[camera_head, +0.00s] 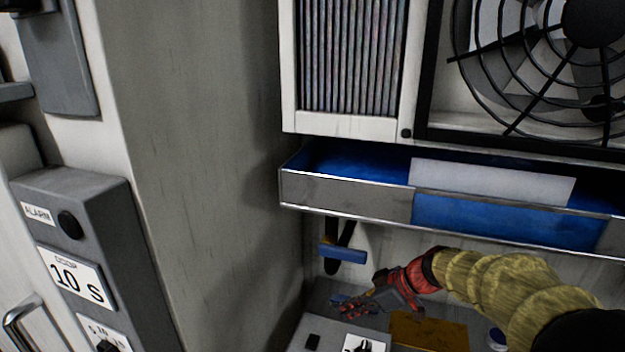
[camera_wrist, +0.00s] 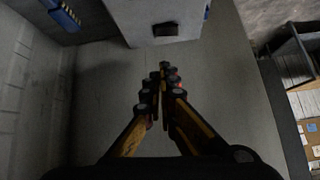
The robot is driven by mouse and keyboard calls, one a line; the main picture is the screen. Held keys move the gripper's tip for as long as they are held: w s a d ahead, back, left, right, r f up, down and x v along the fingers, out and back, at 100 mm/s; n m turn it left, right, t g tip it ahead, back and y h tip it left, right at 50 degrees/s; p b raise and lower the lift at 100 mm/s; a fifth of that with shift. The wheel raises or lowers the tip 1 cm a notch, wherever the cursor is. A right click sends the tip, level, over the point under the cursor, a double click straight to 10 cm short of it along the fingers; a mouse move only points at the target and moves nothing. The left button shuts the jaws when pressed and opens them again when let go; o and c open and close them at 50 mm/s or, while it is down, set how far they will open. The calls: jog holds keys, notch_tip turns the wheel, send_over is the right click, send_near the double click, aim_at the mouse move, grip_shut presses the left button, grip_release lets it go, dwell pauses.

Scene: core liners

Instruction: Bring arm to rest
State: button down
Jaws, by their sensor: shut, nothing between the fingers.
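My arm (camera_head: 485,283), in a tan ribbed sleeve, reaches in from the lower right of the head view, below the open drawer. My gripper (camera_head: 343,302) is at its left end, past a red wrist part, over a grey surface. In the wrist view my gripper (camera_wrist: 161,80) has its two yellow and dark fingers brought together at the tips, with nothing seen between them. A pale wall or panel lies behind them.
An open drawer (camera_head: 346,195) with blue inside and a white sheet (camera_head: 490,182) juts out above my arm. A fan guard (camera_head: 540,60) is above it. A blue-handled thing (camera_head: 342,254) hangs near the gripper. A grey alarm box (camera_head: 85,235) is at left.

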jog(key=s+d+f+m+g+h, duration=0.25)
jog(key=s+d+m+h, duration=0.2)
jog(key=s+m, duration=0.65)
jog(key=s+d+r+t+h, duration=0.2)
jog(key=s+r, duration=0.3)
jog(key=s, duration=0.3)
jog(key=s+d+r+m+t+h, duration=0.1)
jog(key=s+d+r+t+h, duration=0.1)
jog(key=s+r, duration=0.4)
jog(key=shift+s+d+r+m+t, duration=0.25)
jog(key=shift+s+r+m+t, duration=0.1)
jog(key=shift+s, duration=1.05)
